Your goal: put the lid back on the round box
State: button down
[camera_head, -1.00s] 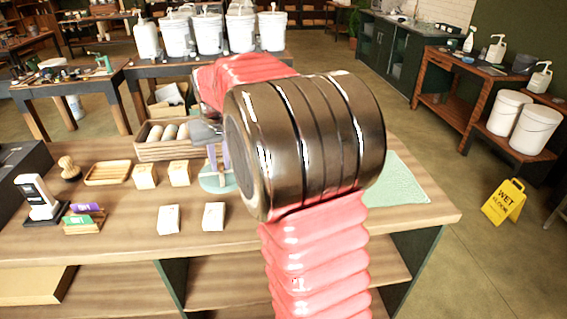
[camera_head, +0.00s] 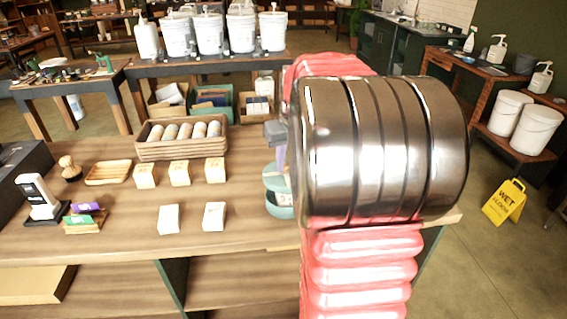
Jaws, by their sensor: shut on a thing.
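The round box (camera_head: 279,211), teal with a pale label, stands on the table just below the lid. The lid looks held slightly above the box, with a narrow gap showing. The right parts of lid and box are hidden by my arm, so I cannot tell how well they line up.
A wooden crate of rolls (camera_head: 170,151) stands left of the box. Several small white cartons (camera_head: 214,216) and a wooden tray (camera_head: 108,172) lie farther left. My arm covers the table's right side. The front middle of the table is clear.

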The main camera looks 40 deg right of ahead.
aim_at(288, 176)
jog(key=shift+f, duration=0.15)
jog(key=shift+f, duration=3.05)
jog(key=shift+s, duration=0.15)
jog(key=shift+f, duration=0.1)
dwell(0.3)
jog(key=c, duration=1.6)
grip_release()
jog(key=shift+o, duration=0.2)
jog(key=shift+o, duration=0.5)
